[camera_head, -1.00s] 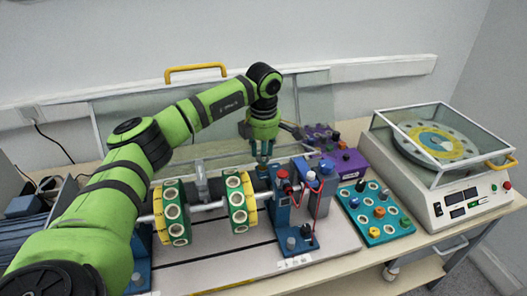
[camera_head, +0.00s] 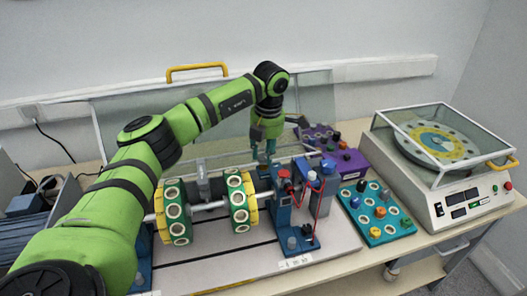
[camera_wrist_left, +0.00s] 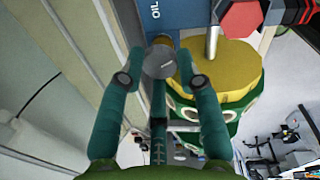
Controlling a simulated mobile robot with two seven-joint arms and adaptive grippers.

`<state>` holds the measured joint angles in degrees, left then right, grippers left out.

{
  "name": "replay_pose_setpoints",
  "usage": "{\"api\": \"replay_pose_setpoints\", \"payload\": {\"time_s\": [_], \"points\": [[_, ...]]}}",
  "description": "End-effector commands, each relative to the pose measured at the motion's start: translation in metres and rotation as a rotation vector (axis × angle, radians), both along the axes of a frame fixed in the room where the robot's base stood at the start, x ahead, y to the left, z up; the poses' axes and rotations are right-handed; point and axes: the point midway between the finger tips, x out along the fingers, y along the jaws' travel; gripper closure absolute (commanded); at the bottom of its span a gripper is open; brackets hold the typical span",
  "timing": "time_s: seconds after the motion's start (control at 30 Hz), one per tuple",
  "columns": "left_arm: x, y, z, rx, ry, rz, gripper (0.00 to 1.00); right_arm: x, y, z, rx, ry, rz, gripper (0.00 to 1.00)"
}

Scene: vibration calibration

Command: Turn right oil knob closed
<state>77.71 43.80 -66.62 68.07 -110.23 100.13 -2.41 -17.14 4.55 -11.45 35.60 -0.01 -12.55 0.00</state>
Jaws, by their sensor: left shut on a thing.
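In the left wrist view a round grey knob (camera_wrist_left: 159,62) sits at a blue block with the white letters OIL (camera_wrist_left: 155,12). My left gripper (camera_wrist_left: 160,66) is shut on this knob, one green finger on each side. In the head view my left gripper (camera_head: 264,158) points down at the top of the blue bearing stand (camera_head: 284,220), behind the shaft. The knob itself is hard to make out there. My right gripper is not in view.
Green and yellow rotor discs (camera_head: 176,212) sit on the shaft left of the stand. A red knob (camera_head: 284,174) and red cables are close by on the right. A purple box (camera_head: 350,163), a teal weight tray (camera_head: 376,232) and a covered turntable machine (camera_head: 425,190) stand further right.

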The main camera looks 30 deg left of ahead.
Motion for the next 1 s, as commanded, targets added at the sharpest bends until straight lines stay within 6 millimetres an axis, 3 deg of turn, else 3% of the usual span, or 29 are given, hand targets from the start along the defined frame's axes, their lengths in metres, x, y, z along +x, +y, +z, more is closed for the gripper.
{"api": "replay_pose_setpoints", "payload": {"time_s": [1.0], "points": [[0.0055,0.002,0.003,-0.006,-0.011,0.91,0.98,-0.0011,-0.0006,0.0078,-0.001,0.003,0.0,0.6]]}}
